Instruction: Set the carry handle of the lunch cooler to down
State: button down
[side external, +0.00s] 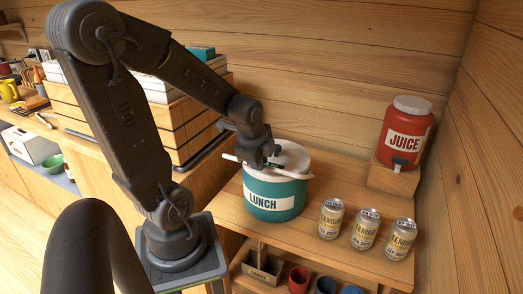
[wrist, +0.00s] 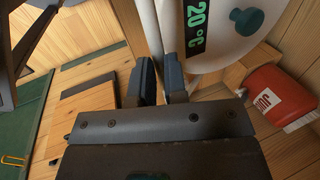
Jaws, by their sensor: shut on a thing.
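The lunch cooler (side external: 273,212) is a teal round tub with a LUNCH label, standing upright on the wooden counter. Its white lid (side external: 294,157) carries a 20 °C display (wrist: 195,25) and a teal knob (wrist: 247,20) in the wrist view. The white carry handle (side external: 296,175) runs across the front of the cooler near rim height, with an end sticking out at the left. My gripper (side external: 270,160) is shut on the handle, which shows between the fingers (wrist: 160,80) in the wrist view (wrist: 150,28). My gripper hides part of the handle and lid.
Several lemon cans, including one nearest the cooler (side external: 331,218), stand to its right. A red juice dispenser (side external: 404,138) sits on a wooden block at the back right. A wooden crate (side external: 195,125) is behind my arm. Cups and a small caddy (side external: 262,265) are on the shelf below.

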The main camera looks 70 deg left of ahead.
jog(key=shift+s+d+f, duration=0.3)
jog(key=shift+f, duration=0.15)
jog(key=c, duration=1.1)
grip_release()
jog(key=shift+c, duration=0.2)
jog(key=shift+r, duration=0.1)
jog(key=v, duration=1.3)
jog(key=shift+r, duration=0.3)
jog(key=shift+s+d, duration=0.1)
jog(key=shift+c, duration=0.5)
